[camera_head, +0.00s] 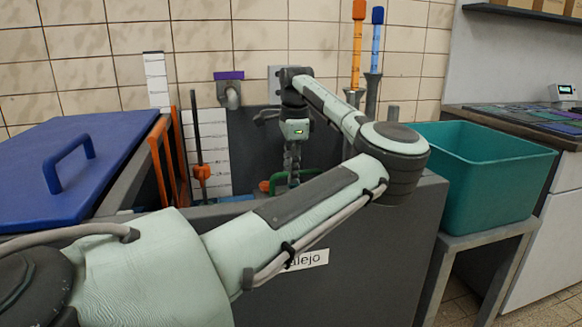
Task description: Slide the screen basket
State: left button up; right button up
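My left arm comes in from the lower left, bends at the elbow on the right and reaches back over a grey tank (350,265). My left gripper (293,180) points down into the tank. Its fingers look narrow and close together, but I cannot tell if they are open or shut. A green bar-like handle (277,181) with a red part shows right at the fingertips; I cannot tell whether they touch. The screen basket itself cannot be made out; the tank wall and my arm hide most of the inside. My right gripper is not in view.
A blue lid (110,150) with a handle lies at left beside orange rails (160,160). An upright rod with an orange float (201,172) stands in the tank. A teal bin (490,185) sits on a stand at right. Orange and blue-handled tools (375,45) stand behind.

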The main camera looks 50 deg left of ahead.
pick_arm(q)
jog(key=shift+o, duration=0.2)
jog(key=shift+r, duration=0.25)
jog(key=shift+r, duration=0.3)
notch_tip(320, 180, up, 11)
jog(key=s+d, duration=0.1)
jog(key=d, duration=0.1)
